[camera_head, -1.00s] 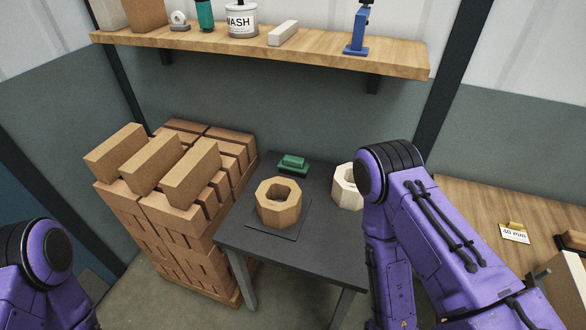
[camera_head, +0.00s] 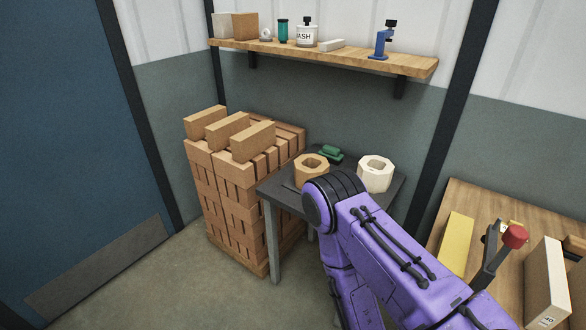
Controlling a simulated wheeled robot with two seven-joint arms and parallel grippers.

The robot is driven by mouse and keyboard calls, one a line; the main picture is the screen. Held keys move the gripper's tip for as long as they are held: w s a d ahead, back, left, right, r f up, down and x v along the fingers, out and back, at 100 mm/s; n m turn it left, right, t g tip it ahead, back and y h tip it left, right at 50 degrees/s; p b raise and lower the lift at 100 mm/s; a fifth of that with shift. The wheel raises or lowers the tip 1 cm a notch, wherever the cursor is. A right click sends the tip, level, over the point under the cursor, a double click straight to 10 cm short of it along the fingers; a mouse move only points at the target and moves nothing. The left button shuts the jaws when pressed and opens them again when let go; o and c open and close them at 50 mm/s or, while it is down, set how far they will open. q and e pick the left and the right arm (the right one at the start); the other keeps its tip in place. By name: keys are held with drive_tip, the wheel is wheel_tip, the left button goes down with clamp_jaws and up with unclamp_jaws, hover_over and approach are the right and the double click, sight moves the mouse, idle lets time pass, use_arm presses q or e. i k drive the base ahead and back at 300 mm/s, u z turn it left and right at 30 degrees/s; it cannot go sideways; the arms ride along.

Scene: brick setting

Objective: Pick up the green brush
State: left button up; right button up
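The green brush (camera_head: 331,153) lies on the back part of the dark table (camera_head: 271,189), behind a tan octagonal ring block (camera_head: 311,168) and to the left of a cream octagonal ring block (camera_head: 375,174). Nothing holds the brush. A purple arm of mine reaches in from the lower right, and its rounded joint stands in front of the table, hiding part of the table's front. Neither of my grippers shows in the head view, and my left arm is out of the picture.
A tall stack of bricks (camera_head: 238,171) stands directly left of the table. A wooden shelf (camera_head: 345,58) with jars and a blue tool (camera_head: 383,40) hangs above. A wooden bench (camera_head: 460,203) with a yellow block (camera_head: 456,243) is at right. Floor at left is clear.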

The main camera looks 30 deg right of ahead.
sight(332, 154)
drive_tip(key=u, duration=0.2)
drive_tip(key=i, duration=1.25)
drive_tip(key=z, duration=0.65)
